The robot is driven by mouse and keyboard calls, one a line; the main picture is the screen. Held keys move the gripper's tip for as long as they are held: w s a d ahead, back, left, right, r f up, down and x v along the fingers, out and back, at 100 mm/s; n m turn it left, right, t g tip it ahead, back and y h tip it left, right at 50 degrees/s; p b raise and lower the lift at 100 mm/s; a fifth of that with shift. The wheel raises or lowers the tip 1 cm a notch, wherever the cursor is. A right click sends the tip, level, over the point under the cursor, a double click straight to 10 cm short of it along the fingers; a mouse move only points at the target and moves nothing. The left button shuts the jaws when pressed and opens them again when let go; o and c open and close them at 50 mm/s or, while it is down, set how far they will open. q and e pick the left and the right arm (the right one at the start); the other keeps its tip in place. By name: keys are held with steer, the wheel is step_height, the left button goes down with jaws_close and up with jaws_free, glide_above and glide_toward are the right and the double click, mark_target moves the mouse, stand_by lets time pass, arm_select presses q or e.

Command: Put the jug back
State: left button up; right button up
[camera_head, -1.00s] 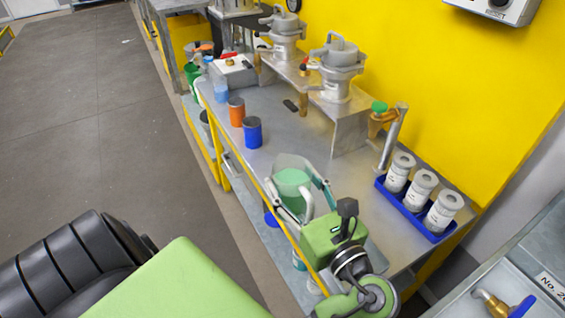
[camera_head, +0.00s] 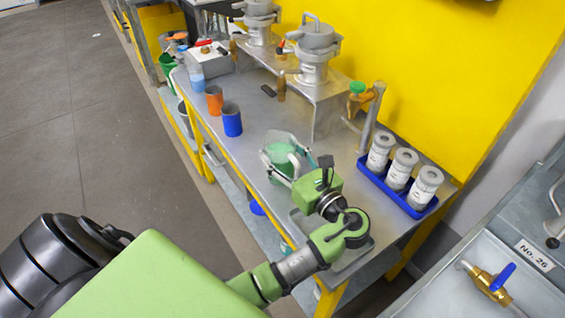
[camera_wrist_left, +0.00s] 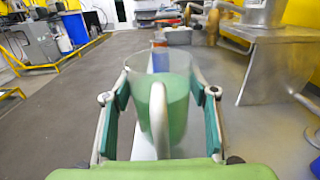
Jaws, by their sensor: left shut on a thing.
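The jug (camera_head: 280,172) is clear with green contents. My left gripper (camera_head: 286,160) is shut around it from both sides, over the front part of the metal bench near its near end. In the left wrist view the jug (camera_wrist_left: 176,106) is upright between the two fingers, its pale handle facing the camera. I cannot tell whether its base touches the bench. My right gripper is not in view.
A blue tray (camera_head: 366,174) with three grey-white containers is right of the jug. A blue cup (camera_head: 232,121) and an orange cup (camera_head: 214,100) stand farther along the bench. Metal vessels (camera_head: 314,55) are on a raised stand. A flat grey plate (camera_head: 350,262) lies below my wrist.

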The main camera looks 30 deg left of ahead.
mark_target(283, 162)
arm_select(q)
steer(key=shift+w+a+f, duration=0.15)
steer(key=shift+w+f, duration=0.15)
steer(key=shift+w, duration=0.05)
step_height(283, 162, down, 3)
steer(key=shift+w+a+r, duration=0.1)
steer(key=shift+w, duration=0.05)
steer(key=shift+f, duration=0.35)
steer(key=o, duration=1.7)
steer(key=shift+f, duration=0.15)
